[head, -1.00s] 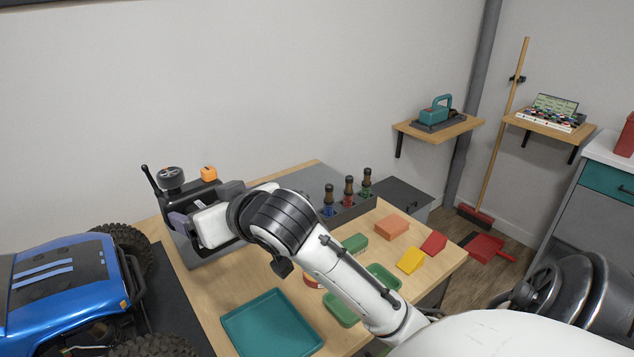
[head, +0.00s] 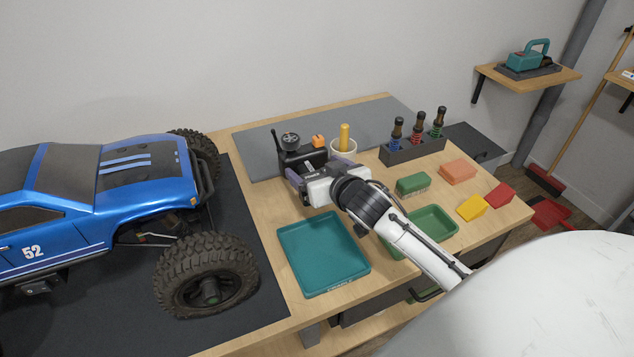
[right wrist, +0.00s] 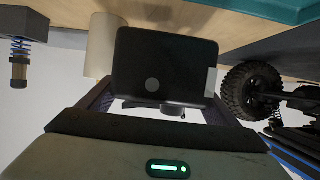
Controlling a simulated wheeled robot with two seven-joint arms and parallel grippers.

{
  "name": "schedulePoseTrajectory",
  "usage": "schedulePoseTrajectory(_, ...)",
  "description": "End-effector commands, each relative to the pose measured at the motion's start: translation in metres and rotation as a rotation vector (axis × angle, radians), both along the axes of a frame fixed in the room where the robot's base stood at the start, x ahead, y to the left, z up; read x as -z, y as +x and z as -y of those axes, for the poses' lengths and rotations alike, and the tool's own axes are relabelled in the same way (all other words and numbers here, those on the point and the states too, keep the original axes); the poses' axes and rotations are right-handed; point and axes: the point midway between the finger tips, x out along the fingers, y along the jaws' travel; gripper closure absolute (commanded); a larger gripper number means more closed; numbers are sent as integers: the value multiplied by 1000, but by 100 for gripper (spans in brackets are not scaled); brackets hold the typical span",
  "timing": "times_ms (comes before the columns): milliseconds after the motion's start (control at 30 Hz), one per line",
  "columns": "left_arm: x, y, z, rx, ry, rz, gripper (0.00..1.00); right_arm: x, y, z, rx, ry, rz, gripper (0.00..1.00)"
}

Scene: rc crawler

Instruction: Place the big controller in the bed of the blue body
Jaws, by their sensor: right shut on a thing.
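The big controller (head: 292,152) is a black hand-held radio with a steering wheel on top, a thin antenna and an orange knob beside it. My right gripper (head: 304,180) is shut on it, over the workbench behind the teal tray. In the right wrist view the controller's dark flat face (right wrist: 165,68) sits between the two fingers. The blue body (head: 125,178) is a truck shell numbered 52 on big black tyres, at the left in the head view. The controller is right of the truck and apart from it. The bed cannot be made out. My left gripper is out of view.
The teal tray (head: 322,256) is empty, between the truck's front wheel and my right arm. A cup with a yellow handle (head: 344,146), a shock-absorber rack (head: 412,152), a green tray (head: 435,222) and several coloured blocks stand to the right. The truck stands on a dark mat (head: 240,300).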

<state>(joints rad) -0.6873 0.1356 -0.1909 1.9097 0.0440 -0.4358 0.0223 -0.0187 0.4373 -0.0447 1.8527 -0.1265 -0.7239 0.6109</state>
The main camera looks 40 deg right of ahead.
Motion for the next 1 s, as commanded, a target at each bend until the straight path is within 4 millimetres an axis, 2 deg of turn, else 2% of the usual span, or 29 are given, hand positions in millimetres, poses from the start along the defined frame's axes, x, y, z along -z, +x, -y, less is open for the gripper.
schedulePoseTrajectory(167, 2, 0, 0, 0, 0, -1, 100, 11, 1, -1, -1, 1, 3, 49)
schedulePoseTrajectory(367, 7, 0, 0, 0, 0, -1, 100, 39, 0, 0, -1, 0, 2, 49)
schedulePoseTrajectory(733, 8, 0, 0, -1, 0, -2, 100, 43, 1, -1, -1, 0, 5, 49)
schedulePoseTrajectory(767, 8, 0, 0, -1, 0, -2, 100, 45, 0, -1, -1, 1, 1, 14)
schedulePoseTrajectory(800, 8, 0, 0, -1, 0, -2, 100, 45, 0, -1, -1, 0, 1, 8)
schedulePoseTrajectory(1000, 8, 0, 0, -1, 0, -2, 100, 45, 0, -1, -1, 0, 1, 8)
